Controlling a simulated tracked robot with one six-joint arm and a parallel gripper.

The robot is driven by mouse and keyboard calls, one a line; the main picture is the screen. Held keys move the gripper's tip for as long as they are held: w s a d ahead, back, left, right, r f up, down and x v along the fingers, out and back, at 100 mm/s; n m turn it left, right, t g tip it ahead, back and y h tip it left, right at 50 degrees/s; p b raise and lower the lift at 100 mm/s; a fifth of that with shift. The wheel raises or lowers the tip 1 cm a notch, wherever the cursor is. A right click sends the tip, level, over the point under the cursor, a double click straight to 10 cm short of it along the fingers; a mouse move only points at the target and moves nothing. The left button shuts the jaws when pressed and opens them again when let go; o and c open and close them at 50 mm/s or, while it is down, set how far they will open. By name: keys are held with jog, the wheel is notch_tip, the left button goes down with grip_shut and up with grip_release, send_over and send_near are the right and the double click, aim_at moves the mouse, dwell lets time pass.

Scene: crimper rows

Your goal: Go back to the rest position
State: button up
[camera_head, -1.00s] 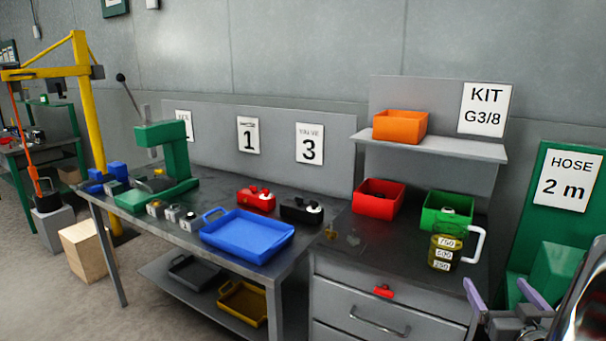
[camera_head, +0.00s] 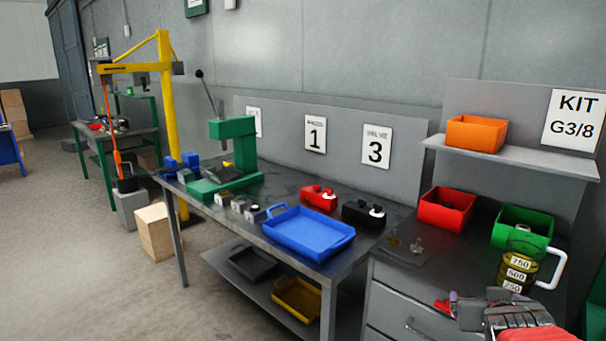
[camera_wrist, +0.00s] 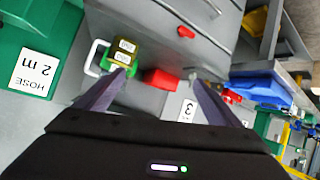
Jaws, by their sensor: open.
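My gripper (camera_head: 478,306) is low at the right in the head view, in front of the grey drawer cabinet (camera_head: 392,305). In the wrist view my gripper (camera_wrist: 158,77) has its two purple fingers spread apart, with nothing held between them. The yellow measuring jug (camera_head: 518,268) with a white handle stands on the cabinet top, just beyond the gripper. It also shows in the wrist view (camera_wrist: 122,52), beside the left fingertip. My gripper's fingers are mostly hidden in the head view.
A red bin (camera_head: 447,206) and a green bin (camera_head: 523,227) stand behind the jug. An orange bin (camera_head: 475,134) sits on the shelf. The workbench to the left holds a blue tray (camera_head: 308,232) and a green press (camera_head: 234,146). Open floor (camera_head: 80,270) lies at the left.

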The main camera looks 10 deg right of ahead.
jog(key=s+a+n+g+y, duration=0.1)
jog(key=s+a, duration=0.3)
jog(key=a, duration=0.5)
jog(key=s+a+f+n+g+y, duration=0.1)
jog(key=s+a+g+y, duration=0.1)
jog(key=a, duration=0.7)
jog(key=s+a+f+n+g+y, duration=0.1)
jog(key=s+a+n+y, duration=0.1)
jog(key=s+a, duration=0.5)
jog(key=shift+a+f+g+y, duration=0.15)
jog(key=shift+a+g+y, duration=0.15)
jog(key=shift+a+y, duration=0.55)
